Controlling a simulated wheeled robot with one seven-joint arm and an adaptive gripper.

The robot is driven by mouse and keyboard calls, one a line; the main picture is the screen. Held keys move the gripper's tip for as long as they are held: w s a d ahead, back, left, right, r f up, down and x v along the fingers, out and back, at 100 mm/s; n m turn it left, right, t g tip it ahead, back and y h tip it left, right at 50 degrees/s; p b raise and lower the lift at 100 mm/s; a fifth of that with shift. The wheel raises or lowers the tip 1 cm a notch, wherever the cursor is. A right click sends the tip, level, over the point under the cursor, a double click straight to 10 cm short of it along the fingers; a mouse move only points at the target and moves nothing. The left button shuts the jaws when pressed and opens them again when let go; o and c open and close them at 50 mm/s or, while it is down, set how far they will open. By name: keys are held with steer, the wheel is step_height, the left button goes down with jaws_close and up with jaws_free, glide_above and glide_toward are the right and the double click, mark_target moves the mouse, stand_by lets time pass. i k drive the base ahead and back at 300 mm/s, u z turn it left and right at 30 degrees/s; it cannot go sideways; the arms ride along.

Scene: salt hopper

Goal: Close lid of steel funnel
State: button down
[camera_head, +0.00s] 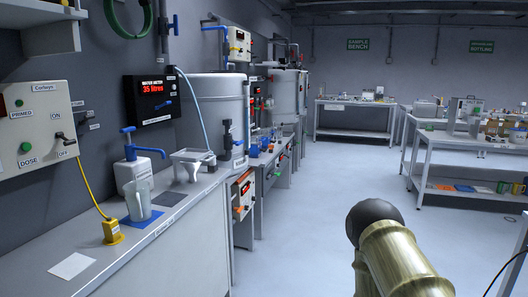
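A grey metal unit with a sign that seems to read SALT (468,108) stands on the right-hand table, far from me. It may be the steel funnel, but it is too small to tell, and I cannot make out its lid or whether it is open. A pale funnel-like piece with a flat top (192,163) stands on the left counter; I cannot tell its material. My arm's brass-coloured link with a dark round end shows at the lower right. My gripper is not in view.
The left counter (190,215) holds a pump bottle (134,172), a clear jug (137,200) and a yellow plug (112,231). Large grey tanks (215,105) stand behind it. The right-hand table (460,141) has a lower shelf. The floor (305,215) between is clear.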

mark_target(191, 155)
steer(key=z, duration=0.5)
steer(key=i, duration=1.1)
steer(key=u, duration=2.1)
